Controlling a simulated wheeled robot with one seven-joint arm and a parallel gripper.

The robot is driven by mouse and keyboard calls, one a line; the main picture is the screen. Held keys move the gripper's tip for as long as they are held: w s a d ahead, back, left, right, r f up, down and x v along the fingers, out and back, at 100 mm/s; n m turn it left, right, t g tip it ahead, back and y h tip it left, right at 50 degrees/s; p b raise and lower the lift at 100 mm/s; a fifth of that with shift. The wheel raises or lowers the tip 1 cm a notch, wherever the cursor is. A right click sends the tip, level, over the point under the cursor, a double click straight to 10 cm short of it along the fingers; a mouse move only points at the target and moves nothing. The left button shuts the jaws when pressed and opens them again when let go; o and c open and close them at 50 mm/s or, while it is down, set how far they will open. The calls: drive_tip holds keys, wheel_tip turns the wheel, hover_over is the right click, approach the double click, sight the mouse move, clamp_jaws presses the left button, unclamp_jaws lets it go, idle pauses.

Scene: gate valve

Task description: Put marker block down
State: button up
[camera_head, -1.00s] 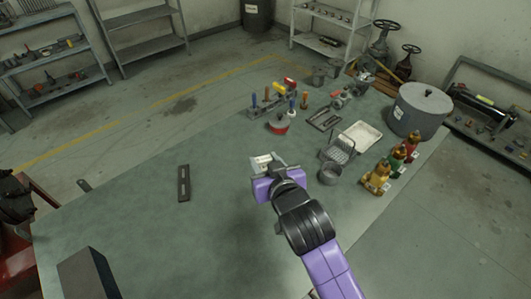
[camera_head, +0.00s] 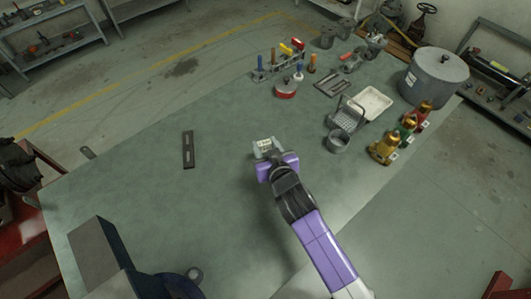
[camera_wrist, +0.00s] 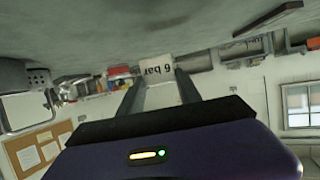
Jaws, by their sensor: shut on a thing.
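The marker block is a small pale block (camera_head: 264,146) at the tip of my gripper (camera_head: 267,150) in the head view, over the middle of the green table. In the wrist view the block (camera_wrist: 157,68) shows a white face reading "6 bar", upside down. It sits between the two fingers of my gripper (camera_wrist: 158,86), which is shut on it. The table surface (camera_wrist: 190,25) fills the top of the wrist view, since that picture is inverted. I cannot tell whether the block touches the table.
A dark slotted bar (camera_head: 188,150) lies left on the table (camera_head: 130,190). To the right stand a grey cup (camera_head: 338,141), a white tray (camera_head: 373,103), gold, red and green valves (camera_head: 384,150) and a large pot (camera_head: 434,77). A tool rack (camera_head: 278,66) stands behind. Table around the block is clear.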

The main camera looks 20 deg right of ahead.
drive_tip(key=shift+f, duration=2.25)
drive_tip(key=shift+f, duration=0.1)
drive_tip(key=shift+f+b, duration=0.1)
drive_tip(key=shift+b, duration=0.3)
drive_tip(key=o, duration=1.3)
drive_tip(key=shift+r+p, duration=0.3)
drive_tip(key=shift+p, duration=0.05)
drive_tip(key=b+v, duration=0.1)
drive_tip(key=v, duration=1.1)
drive_tip(key=shift+f, duration=0.1)
